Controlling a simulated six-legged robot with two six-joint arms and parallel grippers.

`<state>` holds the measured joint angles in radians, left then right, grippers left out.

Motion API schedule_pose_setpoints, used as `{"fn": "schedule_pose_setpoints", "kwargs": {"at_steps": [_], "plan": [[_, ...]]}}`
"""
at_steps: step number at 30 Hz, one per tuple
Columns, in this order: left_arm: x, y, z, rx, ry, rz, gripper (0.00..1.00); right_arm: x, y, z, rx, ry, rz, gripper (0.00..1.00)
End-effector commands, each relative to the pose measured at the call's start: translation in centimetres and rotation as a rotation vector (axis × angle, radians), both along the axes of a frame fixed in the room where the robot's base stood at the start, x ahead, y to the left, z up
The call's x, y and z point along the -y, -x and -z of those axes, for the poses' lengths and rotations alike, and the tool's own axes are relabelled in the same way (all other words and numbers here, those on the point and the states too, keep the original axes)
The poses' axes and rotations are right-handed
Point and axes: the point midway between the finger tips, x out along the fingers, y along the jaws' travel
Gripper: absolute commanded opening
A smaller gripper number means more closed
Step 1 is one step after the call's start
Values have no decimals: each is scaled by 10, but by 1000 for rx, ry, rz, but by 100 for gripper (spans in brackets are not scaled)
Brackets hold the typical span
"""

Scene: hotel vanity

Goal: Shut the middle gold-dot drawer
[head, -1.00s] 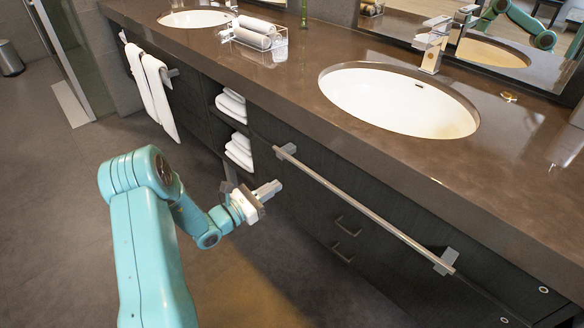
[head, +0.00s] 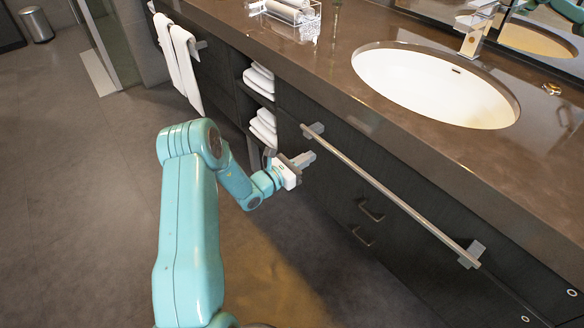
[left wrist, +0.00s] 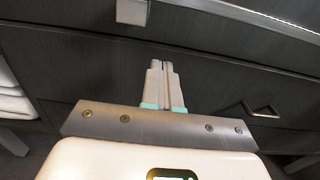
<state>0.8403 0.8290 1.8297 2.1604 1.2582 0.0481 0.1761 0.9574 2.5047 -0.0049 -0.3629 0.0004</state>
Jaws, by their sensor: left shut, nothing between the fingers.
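My left gripper (head: 307,158) is shut and empty. It is in front of the dark vanity front, just below the left bracket of the metal bar. In the left wrist view its closed fingers (left wrist: 160,72) point at the dark panel; whether they touch it I cannot tell. Two drawer handles, an upper one (head: 370,210) and a lower one (head: 361,235), are to the right of the gripper. One handle (left wrist: 261,109) shows in the left wrist view. Small round pale dots (head: 572,292) mark the fronts at lower right. I cannot tell which drawer is the middle gold-dot one or how far it is open. My right gripper is not in view.
The metal bar (head: 395,197) juts out from the vanity front above the handles. The brown countertop (head: 330,72) with a white basin (head: 435,84) overhangs it. Folded white towels (head: 263,128) fill shelves to the left. Grey floor (head: 80,200) at the left is clear.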

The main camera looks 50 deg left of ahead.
Motion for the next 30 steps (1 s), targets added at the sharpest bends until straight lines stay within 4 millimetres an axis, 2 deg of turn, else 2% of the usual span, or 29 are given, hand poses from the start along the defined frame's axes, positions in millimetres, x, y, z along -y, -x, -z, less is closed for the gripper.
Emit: {"fn": "schedule_pose_setpoints", "kwargs": {"at_steps": [3,7,12,23,30], "plan": [[2,-22,1,1,-1,3,0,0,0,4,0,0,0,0],[2,-37,1,1,-2,3,0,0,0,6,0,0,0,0],[2,-44,0,1,0,1,0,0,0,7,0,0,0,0],[2,-47,1,0,-1,2,0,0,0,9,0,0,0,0],[5,-74,0,3,-2,2,0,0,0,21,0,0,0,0]]}}
